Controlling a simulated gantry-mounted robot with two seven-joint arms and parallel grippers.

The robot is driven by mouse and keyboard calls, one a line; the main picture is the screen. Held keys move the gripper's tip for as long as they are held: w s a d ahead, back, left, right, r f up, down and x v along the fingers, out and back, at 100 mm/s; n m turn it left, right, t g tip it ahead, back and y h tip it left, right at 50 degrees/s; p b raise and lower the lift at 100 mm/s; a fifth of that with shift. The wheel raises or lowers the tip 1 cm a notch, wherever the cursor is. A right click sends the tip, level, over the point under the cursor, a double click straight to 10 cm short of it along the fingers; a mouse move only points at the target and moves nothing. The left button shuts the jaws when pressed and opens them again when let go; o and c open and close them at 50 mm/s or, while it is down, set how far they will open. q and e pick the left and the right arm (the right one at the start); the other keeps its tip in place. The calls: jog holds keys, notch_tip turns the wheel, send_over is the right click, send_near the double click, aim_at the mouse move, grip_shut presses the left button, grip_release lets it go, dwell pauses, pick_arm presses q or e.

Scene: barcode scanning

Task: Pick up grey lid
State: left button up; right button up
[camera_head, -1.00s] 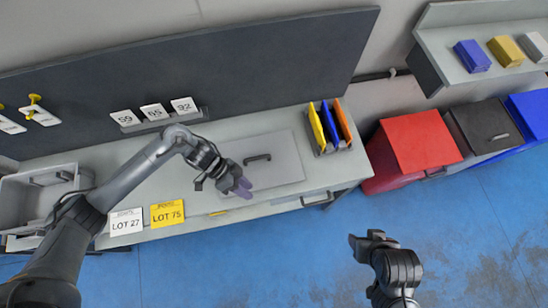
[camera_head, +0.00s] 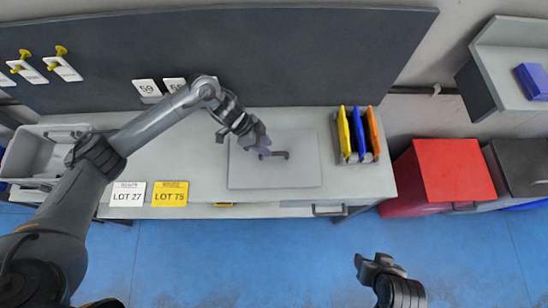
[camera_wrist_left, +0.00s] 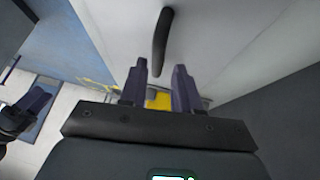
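The grey lid (camera_head: 300,175) lies flat on the workbench, a square plate with a dark bar handle (camera_head: 280,155) near its middle. My left gripper (camera_head: 263,146) is over the lid, just beside the handle's left end in the head view. In the left wrist view my left gripper (camera_wrist_left: 160,78) is open and empty, its two purple-grey fingers apart. The handle (camera_wrist_left: 162,40) shows ahead of the gap between them. My right gripper (camera_head: 368,264) is low over the blue floor in front of the bench, away from the lid; its finger opening is unclear.
A rack (camera_head: 358,150) with yellow, blue and orange items stands right of the lid. A grey bin (camera_head: 35,165) is at the bench's left end. LOT 27 (camera_head: 127,193) and LOT 75 (camera_head: 170,193) cards are at the front edge. A dark back panel (camera_head: 300,55) rises behind.

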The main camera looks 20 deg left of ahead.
aim_at(274, 153)
pick_arm(q)
jog(key=shift+d+x, duration=0.2)
jog(key=shift+x, duration=2.45)
jog(key=shift+r, duration=0.15)
grip_shut()
